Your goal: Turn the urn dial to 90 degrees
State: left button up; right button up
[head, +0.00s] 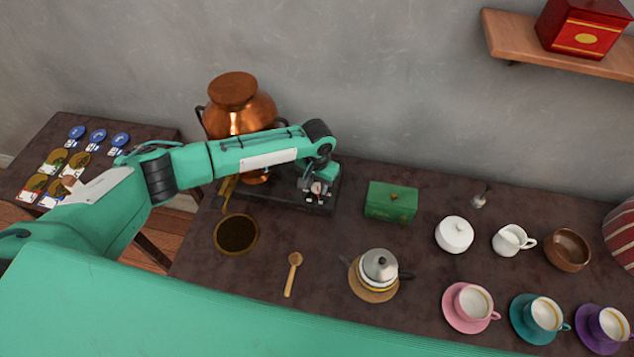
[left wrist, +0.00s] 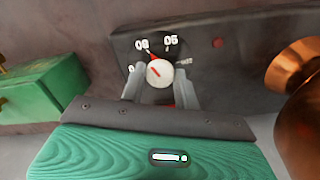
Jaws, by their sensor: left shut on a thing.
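The copper urn (head: 238,112) stands at the back of the dark table, partly hidden by my left arm; its copper side also shows at the right of the left wrist view (left wrist: 300,125). The dial (left wrist: 159,73) is a round white knob with a red pointer line on a dark panel (left wrist: 215,55). The line points up and left, towards a red mark and a label that looks like an upside-down 90. My left gripper (head: 317,190) is shut on the dial, a finger on each side. My right gripper is not in view.
A green box (head: 391,202) stands just right of my left gripper. A round dark dish (head: 236,234), a wooden spoon (head: 292,274) and a teapot (head: 380,268) are in front. A sugar pot (head: 454,235), a creamer (head: 512,240) and cups on saucers fill the right side.

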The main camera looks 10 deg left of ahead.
aim_at(317, 186)
pick_arm(q)
jog(key=m+p, duration=0.1)
jog(key=m, duration=0.3)
jog(key=shift+r+m, duration=0.1)
jog(key=shift+m, duration=0.3)
jog(key=m, duration=0.3)
jog(key=shift+p, duration=0.35)
jog(key=shift+m, duration=1.5)
jog(key=o, duration=1)
jog(key=shift+c, duration=0.2)
notch_tip(317, 186, up, 14)
jog(key=b, duration=0.2)
jog(key=shift+b, duration=0.35)
